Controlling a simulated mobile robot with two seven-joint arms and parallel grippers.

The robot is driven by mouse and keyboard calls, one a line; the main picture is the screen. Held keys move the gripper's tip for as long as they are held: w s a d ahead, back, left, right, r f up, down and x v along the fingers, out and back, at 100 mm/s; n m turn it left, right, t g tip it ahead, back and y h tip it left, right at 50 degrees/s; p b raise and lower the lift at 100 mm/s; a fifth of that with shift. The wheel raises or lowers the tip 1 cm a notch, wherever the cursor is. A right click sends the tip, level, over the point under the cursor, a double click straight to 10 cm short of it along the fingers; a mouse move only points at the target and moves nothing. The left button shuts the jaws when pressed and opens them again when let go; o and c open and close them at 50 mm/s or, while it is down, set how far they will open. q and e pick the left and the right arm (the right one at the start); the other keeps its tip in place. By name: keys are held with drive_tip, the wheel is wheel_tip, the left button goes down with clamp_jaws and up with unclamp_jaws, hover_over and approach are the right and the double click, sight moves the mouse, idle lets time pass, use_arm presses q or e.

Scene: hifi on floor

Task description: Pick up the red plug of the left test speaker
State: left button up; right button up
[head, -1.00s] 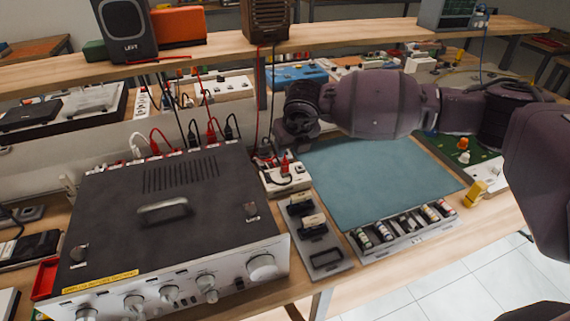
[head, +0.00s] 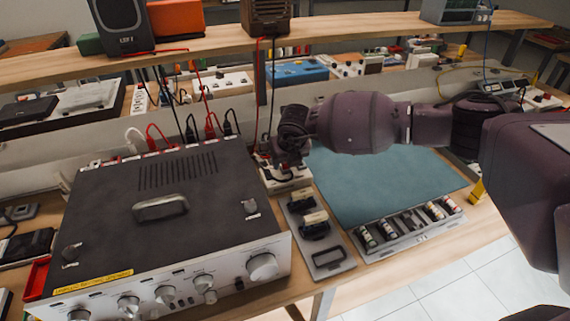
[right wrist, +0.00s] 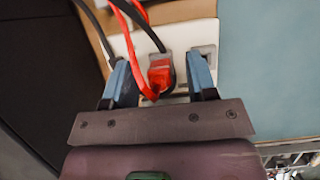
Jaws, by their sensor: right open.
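The red plug (right wrist: 160,75) sits in a pale socket box (right wrist: 192,40) in the right wrist view, with a red cable and a black cable beside it. My right gripper (right wrist: 161,82) is open, with one blue-grey fingertip on each side of the plug; I cannot tell whether they touch it. In the head view my right gripper (head: 288,157) is over the socket box (head: 287,178), and hides the plug. A dark speaker (head: 121,24) stands on the shelf at upper left. My left gripper is not in view.
A large black amplifier (head: 165,215) with plugs along its back stands left of the socket box. A teal mat (head: 370,185) lies to the right. A grey tray (head: 318,238) and a parts rack (head: 408,229) are in front. A brown speaker (head: 266,15) is on the shelf.

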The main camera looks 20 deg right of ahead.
drive_tip(key=shift+w+f, duration=0.1)
drive_tip(key=c, duration=1)
drive_tip(key=shift+o, duration=0.2)
